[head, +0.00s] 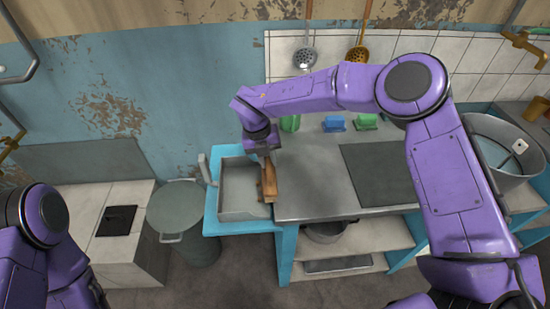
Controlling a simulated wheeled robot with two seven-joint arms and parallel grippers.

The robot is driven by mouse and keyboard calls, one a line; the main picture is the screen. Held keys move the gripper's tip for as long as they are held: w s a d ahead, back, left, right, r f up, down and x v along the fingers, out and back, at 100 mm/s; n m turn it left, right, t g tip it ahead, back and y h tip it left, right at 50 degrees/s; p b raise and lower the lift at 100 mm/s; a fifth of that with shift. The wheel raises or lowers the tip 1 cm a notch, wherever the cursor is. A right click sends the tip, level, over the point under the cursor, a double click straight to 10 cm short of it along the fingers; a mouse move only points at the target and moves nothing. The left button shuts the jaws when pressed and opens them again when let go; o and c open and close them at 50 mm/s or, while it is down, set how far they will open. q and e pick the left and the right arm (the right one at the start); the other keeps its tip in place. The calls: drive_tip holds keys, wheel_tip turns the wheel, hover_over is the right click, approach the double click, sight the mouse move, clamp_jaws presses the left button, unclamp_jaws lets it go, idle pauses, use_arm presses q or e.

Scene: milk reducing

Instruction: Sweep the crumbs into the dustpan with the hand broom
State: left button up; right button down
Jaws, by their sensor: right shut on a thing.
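A brown wooden hand broom (269,182) is held by my right gripper (265,155), which is shut on its upper end. The broom points down at the left edge of the grey counter (312,180), beside the right side of the dustpan. The grey dustpan (238,177) lies on a blue ledge left of the counter, with its light handle (204,168) sticking up at the left. I cannot make out any crumbs; the broom and gripper hide part of the counter edge. Of my left arm only upper links show at the lower left; its gripper is out of view.
A dark flat plate (378,172) lies on the counter. A green item (290,124), a blue block (334,124) and a green block (366,122) stand along its back. A lidded grey bin (180,207) stands left of the ledge. The counter's middle is clear.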

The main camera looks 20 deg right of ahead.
drive_tip(key=shift+w+a, duration=0.1)
drive_tip(key=shift+a, duration=0.5)
drive_tip(key=shift+r, duration=0.1)
wheel_tip(320, 180, up, 7)
drive_tip(key=p, duration=0.5)
